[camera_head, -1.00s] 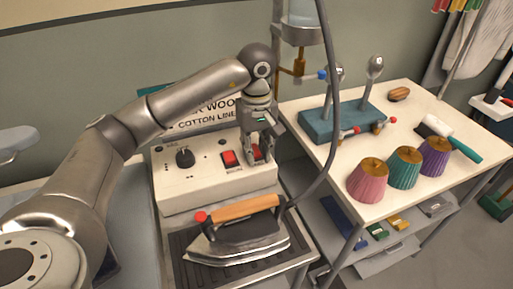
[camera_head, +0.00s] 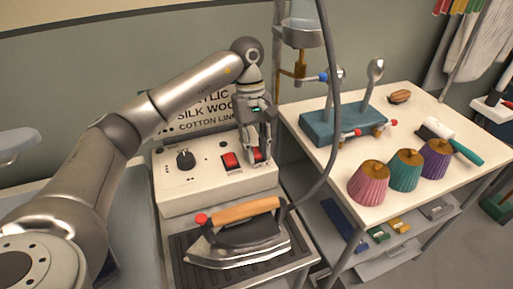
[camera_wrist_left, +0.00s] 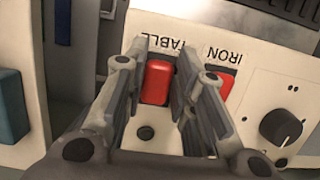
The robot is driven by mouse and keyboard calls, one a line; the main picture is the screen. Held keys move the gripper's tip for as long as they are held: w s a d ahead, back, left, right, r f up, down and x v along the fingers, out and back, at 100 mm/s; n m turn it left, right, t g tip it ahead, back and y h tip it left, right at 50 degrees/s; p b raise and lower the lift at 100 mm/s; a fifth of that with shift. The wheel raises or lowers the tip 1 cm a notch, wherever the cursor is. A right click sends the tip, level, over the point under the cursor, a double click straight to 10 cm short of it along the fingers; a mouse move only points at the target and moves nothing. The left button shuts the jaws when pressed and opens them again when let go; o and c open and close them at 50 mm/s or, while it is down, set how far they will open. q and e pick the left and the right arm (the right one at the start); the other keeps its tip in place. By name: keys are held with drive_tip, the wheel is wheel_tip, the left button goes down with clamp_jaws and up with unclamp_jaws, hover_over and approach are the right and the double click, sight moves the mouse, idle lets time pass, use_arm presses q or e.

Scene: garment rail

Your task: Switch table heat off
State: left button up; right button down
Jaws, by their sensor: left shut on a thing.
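The cream control box (camera_head: 205,188) stands behind the iron, with a black knob (camera_head: 186,160) and two red rocker switches on top. The iron switch (camera_head: 230,161) is the left one in the head view. The table switch (camera_head: 258,155) is the right one, partly hidden by my left gripper (camera_head: 258,157). In the left wrist view, the red table switch (camera_wrist_left: 157,82) lies between my left fingers, beside its upside-down "TABLE" label. My left gripper (camera_wrist_left: 160,95) is shut on this switch from above. The iron switch (camera_wrist_left: 222,90) is just outside the right finger. My right gripper is not in view.
An iron (camera_head: 238,240) with a wooden handle rests in front of the box. A grey hose (camera_head: 333,110) hangs down to the right of my gripper.

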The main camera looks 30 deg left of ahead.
use_arm(q)
drive_tip(key=o, duration=1)
drive_tip(key=v, duration=1.2)
